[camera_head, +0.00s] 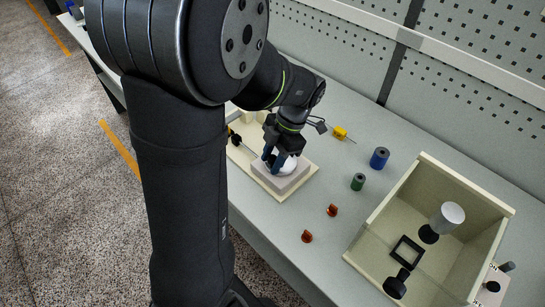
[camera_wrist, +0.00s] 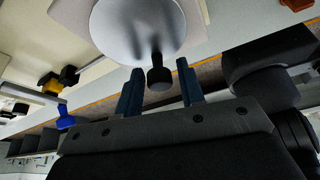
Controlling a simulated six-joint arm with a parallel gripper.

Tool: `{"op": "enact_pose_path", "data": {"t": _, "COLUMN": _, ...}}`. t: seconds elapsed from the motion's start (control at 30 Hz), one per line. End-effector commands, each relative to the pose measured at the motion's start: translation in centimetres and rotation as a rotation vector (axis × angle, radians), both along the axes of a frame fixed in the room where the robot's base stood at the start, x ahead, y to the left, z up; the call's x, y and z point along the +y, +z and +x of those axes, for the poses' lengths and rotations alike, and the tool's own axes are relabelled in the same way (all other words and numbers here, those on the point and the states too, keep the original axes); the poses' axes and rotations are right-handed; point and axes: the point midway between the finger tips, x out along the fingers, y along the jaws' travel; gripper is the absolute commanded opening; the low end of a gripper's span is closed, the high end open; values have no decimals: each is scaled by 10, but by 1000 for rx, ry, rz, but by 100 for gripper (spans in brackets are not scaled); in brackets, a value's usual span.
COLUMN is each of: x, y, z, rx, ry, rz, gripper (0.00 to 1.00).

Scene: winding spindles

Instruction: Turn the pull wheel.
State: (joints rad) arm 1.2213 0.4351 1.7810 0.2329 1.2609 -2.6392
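The pull wheel is a pale, shiny disc (camera_wrist: 125,25) with a small dark knob (camera_wrist: 159,78) near its rim. In the head view the wheel (camera_head: 289,166) sits on a grey block on a cream base and is partly hidden by my gripper (camera_head: 272,159). In the wrist view the two blue fingers of my gripper (camera_wrist: 160,66) are apart, one on each side of the knob. A gap shows between the knob and each finger, so the gripper is open and holds nothing.
A cream open box (camera_head: 375,225) with dark and grey parts stands at the right. Blue (camera_head: 379,158) and green (camera_head: 358,182) cylinders and two orange-brown pieces (camera_head: 332,210) lie between. A yellow-handled tool (camera_head: 341,133) lies behind. A perforated wall (camera_head: 480,60) bounds the bench's back.

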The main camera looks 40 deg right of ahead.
Motion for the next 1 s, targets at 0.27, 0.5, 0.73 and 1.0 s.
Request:
{"op": "enact_pose_path", "data": {"t": 0.27, "x": 0, "y": 0, "z": 0, "rx": 0, "ry": -1, "rz": 0, "gripper": 0}}
{"op": "enact_pose_path", "data": {"t": 0.5, "x": -1, "y": 1, "z": 1, "rx": 0, "ry": -43, "rz": -2, "gripper": 0}}
{"op": "enact_pose_path", "data": {"t": 0.73, "x": -1, "y": 1, "z": 5, "rx": 0, "ry": -177, "rz": -3, "gripper": 0}}
{"op": "enact_pose_path", "data": {"t": 1.0, "x": -3, "y": 1, "z": 13, "rx": -2, "ry": -422, "rz": -3, "gripper": 0}}
